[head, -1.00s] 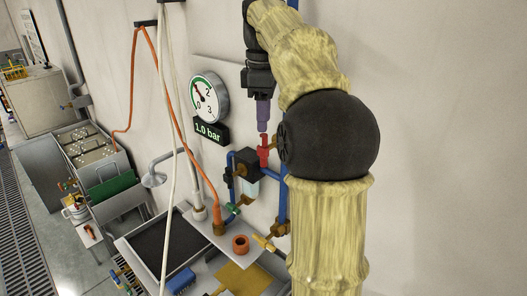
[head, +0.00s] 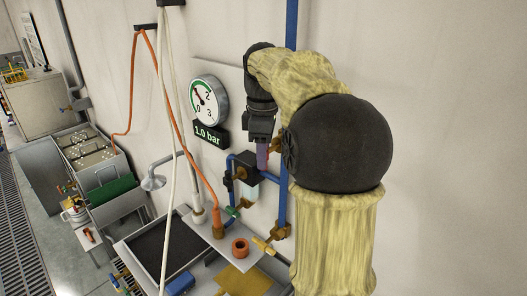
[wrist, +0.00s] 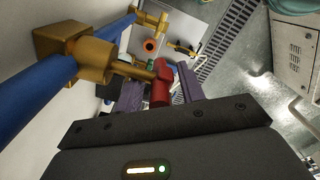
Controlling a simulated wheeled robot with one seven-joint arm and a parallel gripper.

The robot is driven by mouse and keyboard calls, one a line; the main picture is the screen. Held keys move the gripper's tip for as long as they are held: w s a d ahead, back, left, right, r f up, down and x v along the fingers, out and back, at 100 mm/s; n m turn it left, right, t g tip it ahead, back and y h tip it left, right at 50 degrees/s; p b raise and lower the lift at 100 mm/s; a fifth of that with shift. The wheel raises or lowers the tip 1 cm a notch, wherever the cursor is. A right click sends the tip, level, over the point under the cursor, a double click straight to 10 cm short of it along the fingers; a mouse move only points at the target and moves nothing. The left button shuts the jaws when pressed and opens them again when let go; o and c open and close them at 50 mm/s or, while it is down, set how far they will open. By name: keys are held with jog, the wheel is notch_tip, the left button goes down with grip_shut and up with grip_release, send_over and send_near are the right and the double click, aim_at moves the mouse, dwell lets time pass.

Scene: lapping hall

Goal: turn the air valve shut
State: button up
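The air valve has a red handle (wrist: 162,84) on a brass body (wrist: 75,50) fixed to a blue pipe (wrist: 40,95). In the head view the handle is mostly hidden behind my gripper (head: 263,158), which points down beside the pipe. In the wrist view my gripper's two purple fingers (wrist: 160,92) stand on either side of the red handle, with a narrow gap showing at each side. The gripper looks open around the handle. The round gauge (head: 208,101) on the wall has a display (head: 208,135) reading 1.0 bar.
An orange hose (head: 176,122) and pale hoses hang left of the gauge. The wall right of my arm is bare.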

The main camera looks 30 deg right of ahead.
grip_shut()
